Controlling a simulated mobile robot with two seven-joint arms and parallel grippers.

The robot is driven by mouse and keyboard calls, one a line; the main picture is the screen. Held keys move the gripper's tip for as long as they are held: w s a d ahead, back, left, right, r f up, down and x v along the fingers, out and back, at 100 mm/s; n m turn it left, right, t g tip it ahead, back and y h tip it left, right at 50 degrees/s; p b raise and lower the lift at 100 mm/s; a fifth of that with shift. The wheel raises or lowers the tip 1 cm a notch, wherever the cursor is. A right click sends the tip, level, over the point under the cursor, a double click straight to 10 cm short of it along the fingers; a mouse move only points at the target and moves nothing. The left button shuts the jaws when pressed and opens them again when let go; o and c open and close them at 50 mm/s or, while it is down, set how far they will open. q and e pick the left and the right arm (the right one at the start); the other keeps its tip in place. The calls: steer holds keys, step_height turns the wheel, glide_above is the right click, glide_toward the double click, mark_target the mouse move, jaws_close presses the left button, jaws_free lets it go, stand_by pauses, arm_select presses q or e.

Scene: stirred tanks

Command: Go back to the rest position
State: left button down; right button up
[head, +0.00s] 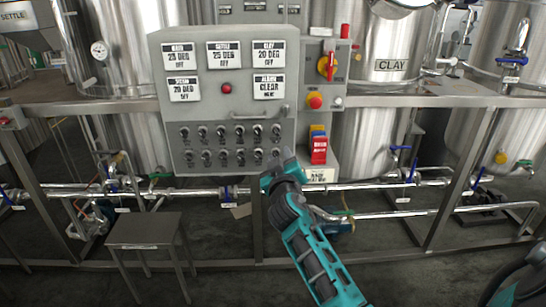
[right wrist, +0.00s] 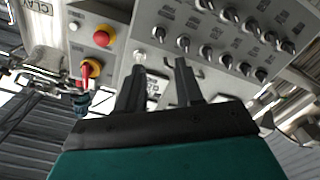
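My right gripper (head: 284,158) is in front of the lower right part of the grey control panel (head: 215,107), close to the rows of small black switches (head: 232,142). In the right wrist view its two dark fingers (right wrist: 160,66) stand apart with nothing held between them. The fingertips point at the panel face, near the end of the switch rows (right wrist: 228,35). I cannot tell whether a fingertip touches the panel. My left gripper is not in view.
Right of the panel are a red-yellow rotary switch (head: 326,66), a red push button (head: 315,101) and red tags (head: 319,150). Steel tanks (head: 389,70) stand behind a metal frame with pipes (head: 380,184). A small steel stand (head: 145,230) is at the lower left.

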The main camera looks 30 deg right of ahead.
steer(key=s+a+f+n+g+y, duration=0.1)
steer(key=s+a+f+y, duration=0.2)
steer(key=s+a+f, duration=0.4)
steer(key=s+a+f+n+g+y, duration=0.15)
steer(key=s+a+f+y, duration=0.3)
steer(key=f, duration=0.55)
steer(key=s+a+f+g+y, duration=0.1)
steer(key=s+a+f, duration=0.2)
steer(key=s, duration=0.4)
steer(key=s+a+f+g+y, duration=0.1)
steer(key=s+a+f+y, duration=0.1)
steer(key=s+a, duration=0.3)
steer(key=s+f, duration=0.1)
steer(key=s, duration=0.2)
steer(key=shift+f, duration=0.3)
steer(key=shift+a+y, duration=0.1)
steer(key=shift+y, duration=0.15)
